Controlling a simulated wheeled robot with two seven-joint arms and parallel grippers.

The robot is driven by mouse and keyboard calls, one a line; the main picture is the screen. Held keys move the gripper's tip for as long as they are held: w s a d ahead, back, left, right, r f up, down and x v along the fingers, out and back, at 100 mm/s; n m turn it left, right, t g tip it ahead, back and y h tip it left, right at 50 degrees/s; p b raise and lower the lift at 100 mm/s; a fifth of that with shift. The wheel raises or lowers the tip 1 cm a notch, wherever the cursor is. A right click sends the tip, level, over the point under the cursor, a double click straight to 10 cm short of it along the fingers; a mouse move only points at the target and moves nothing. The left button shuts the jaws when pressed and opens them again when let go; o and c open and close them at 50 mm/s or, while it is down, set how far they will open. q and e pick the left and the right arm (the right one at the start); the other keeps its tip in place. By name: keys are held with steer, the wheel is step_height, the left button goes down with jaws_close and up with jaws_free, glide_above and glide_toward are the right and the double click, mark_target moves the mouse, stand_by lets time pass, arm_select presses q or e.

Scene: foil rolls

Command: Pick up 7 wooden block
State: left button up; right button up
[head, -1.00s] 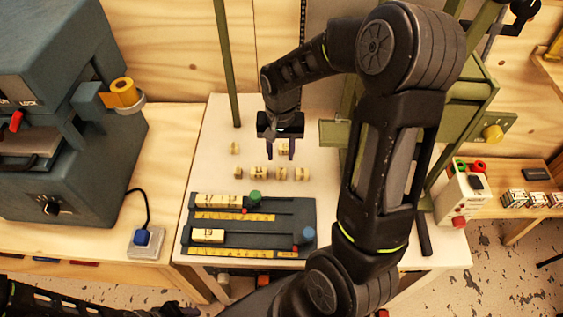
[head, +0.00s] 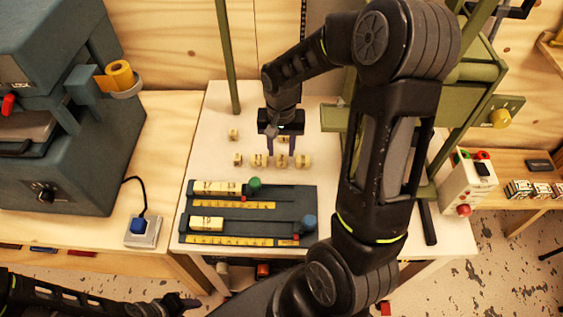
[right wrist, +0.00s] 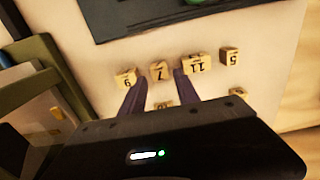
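The wooden block marked 7 (right wrist: 159,71) sits in a row on the white table; in the head view it is the third block from the left (head: 282,161). My right gripper (head: 281,152) is open and points down at this row. In the right wrist view its two dark fingers (right wrist: 158,80) are spread, with the 7 block between or just beyond their tips, apparently untouched. Part of my left arm shows at the lower left of the head view, its end (head: 182,303) dark and blurred; its finger opening cannot be made out.
Blocks 9 (right wrist: 125,78) and 11 (right wrist: 197,63) flank the 7 closely; block 5 (right wrist: 229,56) is beyond 11. Two more blocks (head: 233,134) (head: 284,139) lie behind. A dark tray with yellow rulers (head: 270,196) lies in front. A green post (head: 228,60) stands behind left.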

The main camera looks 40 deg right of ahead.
mark_target(281, 158)
step_height(281, 158, down, 4)
steer(key=shift+r+b, duration=0.1)
steer(key=shift+b, duration=0.8)
steer(key=shift+r, duration=0.1)
steer(key=shift+c, duration=0.5)
jaws_close()
